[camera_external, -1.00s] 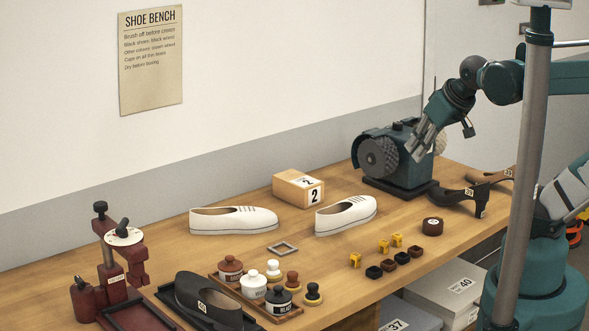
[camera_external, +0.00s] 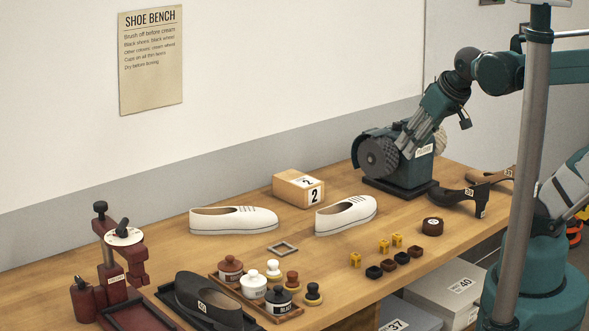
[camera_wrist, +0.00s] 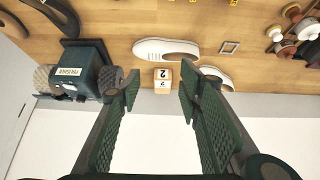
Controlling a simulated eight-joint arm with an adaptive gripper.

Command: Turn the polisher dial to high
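The polisher (camera_external: 408,172) is a dark green machine with a grey textured wheel (camera_external: 377,157) at its left end and a paler wheel at its right. Its white label (camera_external: 424,151) shows. My gripper (camera_external: 407,150) overlaps the polisher's upper front in the external view; contact cannot be told. In the wrist view my gripper (camera_wrist: 160,90) is open, with nothing between its fingers. There the polisher (camera_wrist: 88,65) lies left of the fingers, with a small dark part (camera_wrist: 69,87) beside its label that may be the dial. The dial's setting cannot be read.
Two white shoes (camera_external: 233,221) and a number block (camera_external: 299,187) stand left of the polisher. Cream jars (camera_external: 279,300), brushes and small yellow blocks (camera_external: 383,246) are nearer the front.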

